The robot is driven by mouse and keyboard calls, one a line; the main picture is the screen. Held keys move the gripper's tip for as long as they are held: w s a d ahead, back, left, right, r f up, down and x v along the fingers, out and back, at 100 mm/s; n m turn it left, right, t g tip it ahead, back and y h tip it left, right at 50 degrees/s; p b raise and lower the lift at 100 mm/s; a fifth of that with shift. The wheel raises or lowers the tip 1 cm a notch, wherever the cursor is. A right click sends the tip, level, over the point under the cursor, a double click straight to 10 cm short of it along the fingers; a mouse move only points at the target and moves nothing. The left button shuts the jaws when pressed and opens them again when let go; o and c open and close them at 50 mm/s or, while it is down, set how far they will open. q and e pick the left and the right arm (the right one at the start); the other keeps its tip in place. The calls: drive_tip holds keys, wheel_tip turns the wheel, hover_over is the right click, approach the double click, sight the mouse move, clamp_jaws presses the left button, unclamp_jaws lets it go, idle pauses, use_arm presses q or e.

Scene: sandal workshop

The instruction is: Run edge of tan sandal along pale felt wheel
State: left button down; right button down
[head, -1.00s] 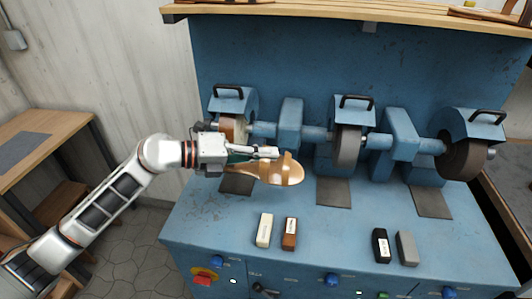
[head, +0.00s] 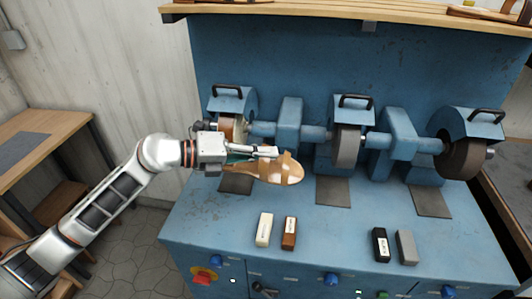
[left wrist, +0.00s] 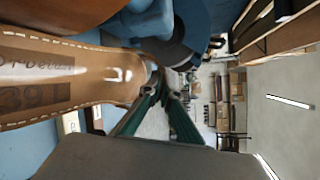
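The tan sandal (head: 284,173) is held in front of the leftmost wheel on the blue machine, one end pointing right. In the left wrist view its insole (left wrist: 85,75) shows stitching, lettering and a size mark. My left gripper (head: 268,152) is shut on the sandal's edge; its two green-grey fingers (left wrist: 160,95) show beside it in the wrist view. My right gripper is not in view.
A grey wheel (head: 347,148) and a dark brown wheel (head: 464,158) stand further right. On the bench front lie a cream bar (head: 264,230), a brown bar (head: 289,233), a black bar (head: 381,245) and a grey bar (head: 407,247). A wooden shelf (head: 350,14) runs above.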

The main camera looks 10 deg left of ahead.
use_arm(q)
drive_tip(key=shift+d, duration=1.75)
idle(1.9)
drive_tip(key=shift+s+f, duration=0.15)
drive_tip(key=shift+s, duration=0.55)
drive_tip(key=shift+s, duration=0.1)
drive_tip(key=shift+s+a+f, duration=0.1)
drive_tip(key=shift+s+f, duration=0.15)
drive_tip(key=shift+s, duration=0.7)
drive_tip(key=shift+s+f, duration=0.25)
drive_tip(key=shift+s, duration=0.7)
drive_tip(key=shift+s+a+f, duration=0.1)
drive_tip(key=shift+s+f, duration=0.15)
drive_tip(key=shift+s, duration=0.7)
